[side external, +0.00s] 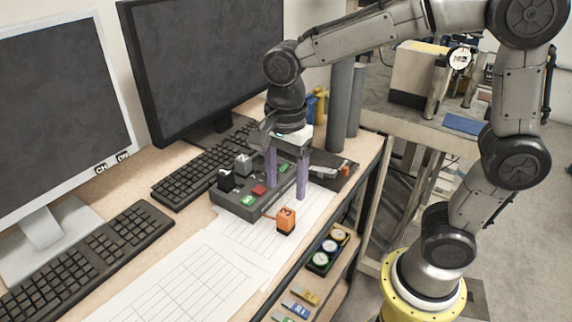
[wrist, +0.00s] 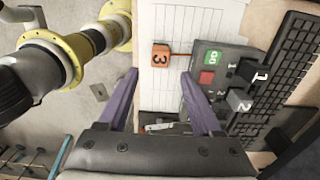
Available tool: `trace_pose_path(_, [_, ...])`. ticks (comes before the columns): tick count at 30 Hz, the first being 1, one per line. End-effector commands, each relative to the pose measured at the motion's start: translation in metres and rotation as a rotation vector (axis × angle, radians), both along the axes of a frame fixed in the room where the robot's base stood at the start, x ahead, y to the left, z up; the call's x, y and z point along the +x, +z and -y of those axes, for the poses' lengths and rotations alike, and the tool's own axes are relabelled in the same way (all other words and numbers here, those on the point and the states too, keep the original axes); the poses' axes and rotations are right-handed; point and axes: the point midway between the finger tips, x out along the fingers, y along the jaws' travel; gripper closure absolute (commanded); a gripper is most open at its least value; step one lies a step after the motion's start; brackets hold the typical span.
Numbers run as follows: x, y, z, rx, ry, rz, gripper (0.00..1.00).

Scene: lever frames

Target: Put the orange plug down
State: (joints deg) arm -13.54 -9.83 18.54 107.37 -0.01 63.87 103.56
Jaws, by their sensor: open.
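The orange plug (side external: 286,221), marked 3, sits on the white paper beside the dark lever panel (side external: 236,202), at its front right edge. In the wrist view the orange plug (wrist: 161,55) lies beyond my fingertips, with a thin orange piece reaching from it toward the panel (wrist: 213,55). My gripper (side external: 287,190) has two purple fingers spread apart. In the wrist view my gripper (wrist: 158,85) is empty between the fingers.
A black block (side external: 226,180) and a grey block (side external: 243,163) stand on the panel. Keyboards (side external: 88,250) and monitors stand to the left and behind. Grid papers (side external: 180,280) cover the front desk. A rack with round pieces (side external: 329,250) stands at the desk's right edge.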

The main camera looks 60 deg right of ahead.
Motion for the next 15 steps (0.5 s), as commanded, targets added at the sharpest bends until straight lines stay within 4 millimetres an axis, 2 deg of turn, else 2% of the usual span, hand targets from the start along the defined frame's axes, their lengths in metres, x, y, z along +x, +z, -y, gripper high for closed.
trace_pose_path(3, [0.0, 0.02, 0.0, 0.001, 0.0, 0.003, 0.34])
trace_pose_path(10, [-0.001, 0.038, 0.001, 0.001, 0.011, 0.004, 0.34])
trace_pose_path(15, [-0.017, 0.047, 0.013, 0.007, 0.185, 0.062, 0.34])
